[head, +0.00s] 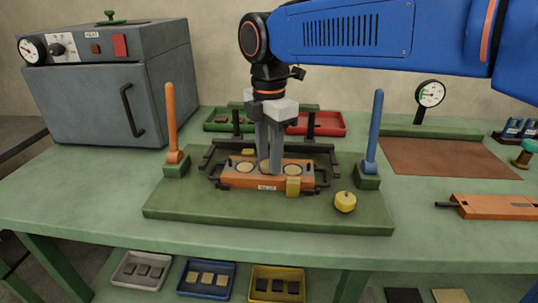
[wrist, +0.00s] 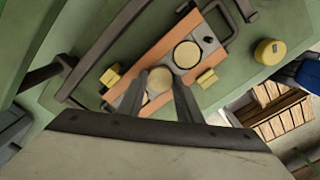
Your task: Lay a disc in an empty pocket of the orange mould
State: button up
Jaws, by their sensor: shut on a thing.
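The orange mould (head: 240,183) lies in a dark frame on a green base plate, with a row of round pockets along its top. A cream round (head: 244,167) shows at its left and another (head: 293,169) at its right. My gripper (head: 269,170) points straight down over the mould's middle. In the wrist view, its fingers (wrist: 161,85) are closed on a cream disc (wrist: 160,77). A cream round (wrist: 187,54) lies beside it in the mould (wrist: 150,57). The fingers hide part of the mould. I cannot tell whether the held disc touches the pocket.
An orange post (head: 171,120) and a blue post (head: 373,135) rise either side of the frame. A yellow knob-like piece (head: 345,202) sits at the plate's front right. Green (head: 222,124) and red (head: 325,124) trays stand behind. A grey oven (head: 110,90) stands at the left.

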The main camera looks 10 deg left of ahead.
jog(key=shift+f, duration=0.25)
jog(key=o, duration=1.1)
jog(key=shift+f, duration=0.1)
